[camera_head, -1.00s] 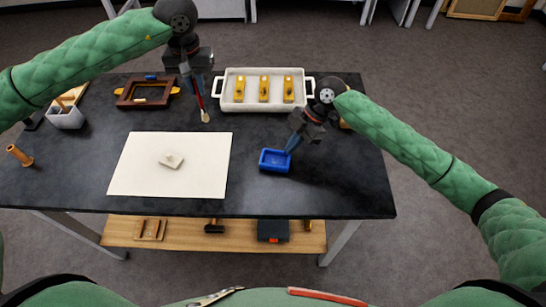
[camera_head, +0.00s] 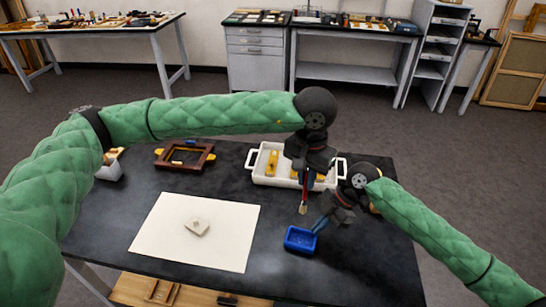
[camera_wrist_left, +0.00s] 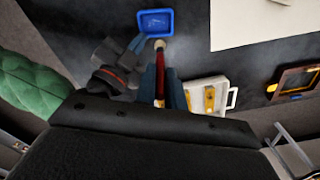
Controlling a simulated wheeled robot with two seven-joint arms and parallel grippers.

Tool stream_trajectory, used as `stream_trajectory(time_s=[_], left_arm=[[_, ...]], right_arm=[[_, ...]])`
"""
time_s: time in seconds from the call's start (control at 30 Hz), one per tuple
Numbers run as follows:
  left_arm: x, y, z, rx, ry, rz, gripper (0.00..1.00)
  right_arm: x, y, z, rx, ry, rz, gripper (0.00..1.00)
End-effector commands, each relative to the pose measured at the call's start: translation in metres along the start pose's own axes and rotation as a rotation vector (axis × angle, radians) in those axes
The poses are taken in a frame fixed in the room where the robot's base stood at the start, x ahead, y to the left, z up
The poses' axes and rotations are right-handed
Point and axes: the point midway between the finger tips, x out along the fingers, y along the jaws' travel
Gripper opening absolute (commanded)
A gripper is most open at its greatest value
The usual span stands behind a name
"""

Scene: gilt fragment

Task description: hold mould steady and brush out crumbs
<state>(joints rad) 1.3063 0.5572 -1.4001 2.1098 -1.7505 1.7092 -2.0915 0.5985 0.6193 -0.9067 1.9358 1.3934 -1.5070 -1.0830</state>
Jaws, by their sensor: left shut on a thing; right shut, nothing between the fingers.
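The blue mould (camera_head: 300,239), a small rectangular tray, sits on the dark table right of the white sheet. It also shows in the left wrist view (camera_wrist_left: 155,22). My left gripper (camera_head: 306,186) is shut on a brush (camera_head: 303,209) with a red handle, bristles pointing down. The brush tip (camera_wrist_left: 159,44) looks close to the mould's near edge in the left wrist view; I cannot tell whether it touches. My right gripper (camera_head: 320,225) is shut with nothing between its fingers, its tips at the mould's right edge. Crumbs are too small to make out.
A white sheet (camera_head: 165,235) carries a pale fragment (camera_head: 197,226). A white tray (camera_head: 264,179) with yellow pieces stands behind my left gripper, partly hidden. A brown frame (camera_head: 185,155) lies at the back left. Bare table lies right of the mould.

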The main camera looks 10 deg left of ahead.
Motion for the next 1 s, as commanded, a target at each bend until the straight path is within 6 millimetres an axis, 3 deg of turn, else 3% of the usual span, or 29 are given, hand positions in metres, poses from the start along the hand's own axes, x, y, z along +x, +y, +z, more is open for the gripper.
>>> stream_trajectory(time_s=[0.1,0.2,0.57,1.0], left_arm=[[0.021,0.029,0.012,0.133,-0.002,0.0,0.0],[0.026,0.033,0.015,0.228,0.001,0.001,0.0],[0.033,0.034,0.014,0.317,-0.001,0.001,0.0],[0.07,0.034,0.014,0.314,-0.002,0.001,0.0]], right_arm=[[0.004,-0.002,0.002,0.003,-0.001,-0.005,0.0],[0.004,-0.002,0.002,0.003,-0.002,-0.005,0.0],[0.004,-0.002,0.002,0.003,-0.001,-0.005,0.0],[0.004,-0.002,0.003,0.003,-0.002,-0.005,0.0]])
